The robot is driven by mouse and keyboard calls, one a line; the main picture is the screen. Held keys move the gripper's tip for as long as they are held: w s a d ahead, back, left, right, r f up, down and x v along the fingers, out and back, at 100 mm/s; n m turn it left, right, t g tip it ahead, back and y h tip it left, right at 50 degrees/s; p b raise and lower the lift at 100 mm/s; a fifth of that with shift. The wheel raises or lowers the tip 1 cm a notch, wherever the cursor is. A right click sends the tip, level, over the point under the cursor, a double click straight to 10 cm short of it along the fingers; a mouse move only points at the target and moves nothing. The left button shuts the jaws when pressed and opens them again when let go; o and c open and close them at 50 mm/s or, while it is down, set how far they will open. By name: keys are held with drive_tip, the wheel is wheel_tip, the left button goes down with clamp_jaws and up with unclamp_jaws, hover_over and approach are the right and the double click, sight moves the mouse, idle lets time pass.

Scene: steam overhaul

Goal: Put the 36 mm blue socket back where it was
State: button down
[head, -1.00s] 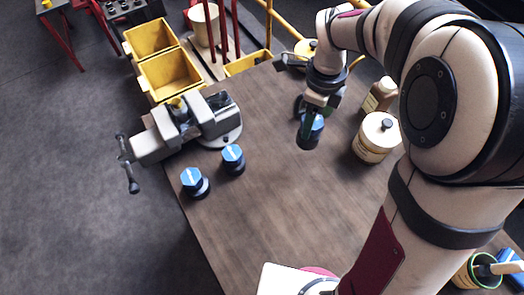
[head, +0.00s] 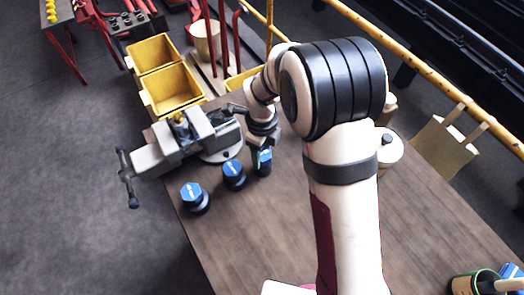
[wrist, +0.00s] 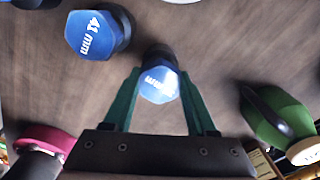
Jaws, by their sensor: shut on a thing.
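My gripper (head: 262,148) is shut on a blue-topped socket (head: 264,168), upright just above or on the table; I cannot tell if it touches. In the wrist view the socket (wrist: 159,85) sits between the green fingers (wrist: 156,98), and glare hides most of its label. A larger blue-topped socket marked 41 mm (wrist: 96,36) stands left of it there. In the head view two blue-topped sockets stand to its left, a near one (head: 233,175) and a farther one (head: 194,197).
A grey vise (head: 190,140) stands behind the sockets at the table's left edge. Yellow bins (head: 168,85) are beyond it. A white lidded pot (head: 389,151) is to the right, partly behind my arm. The wooden table (head: 240,235) is bare in front.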

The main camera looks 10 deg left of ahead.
drive_tip(key=shift+c, duration=1)
unclamp_jaws()
drive_tip(key=shift+f, duration=0.15)
wheel_tip(320, 180, up, 12)
drive_tip(key=s+d+r+n+y, duration=0.1)
drive_tip(key=s+d+r+n, duration=0.25)
drive_tip(key=s+d, duration=0.25)
drive_tip(key=s+d+r+n, duration=0.3)
drive_tip(key=s+d+n, duration=0.2)
drive_tip(key=d, duration=0.2)
drive_tip(key=s+d+f+n, duration=0.2)
drive_tip(key=s+n, duration=0.5)
drive_tip(key=s, duration=0.4)
drive_tip(key=shift+s+d+y, duration=0.15)
drive_tip(key=shift+d+y, duration=0.25)
drive_tip(key=shift+d, duration=0.2)
